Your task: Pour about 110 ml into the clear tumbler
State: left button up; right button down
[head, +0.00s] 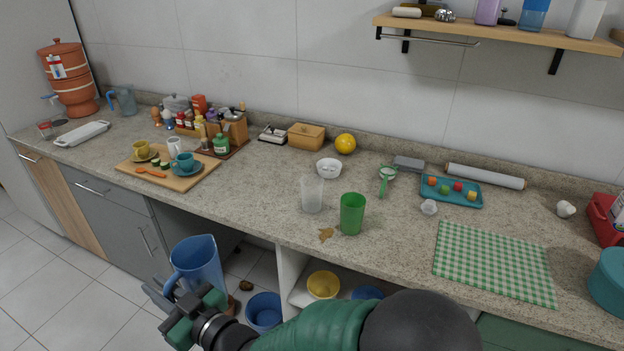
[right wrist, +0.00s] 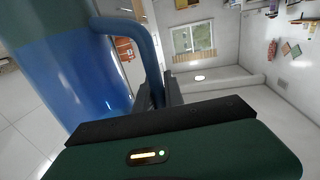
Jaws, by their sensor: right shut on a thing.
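The clear tumbler (head: 312,195) stands upright on the counter, left of a green tumbler (head: 351,214). Its contents are too small to tell. My right gripper (head: 182,302) is shut on the handle of a blue pitcher (head: 198,262), in front of the counter edge and left of the clear tumbler. The pitcher looks near upright. In the right wrist view the pitcher's body (right wrist: 75,75) fills the left side, and its handle (right wrist: 150,55) runs down between the jaws. How much liquid it holds is unclear. My left gripper is not in view.
A board with cups (head: 200,181) is to the left, a checked cloth (head: 490,262) to the right. The counter left of the clear tumbler is free.

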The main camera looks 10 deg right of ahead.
aim_at(311, 185)
jog(key=i+l, duration=0.75)
jog(key=l, duration=0.1)
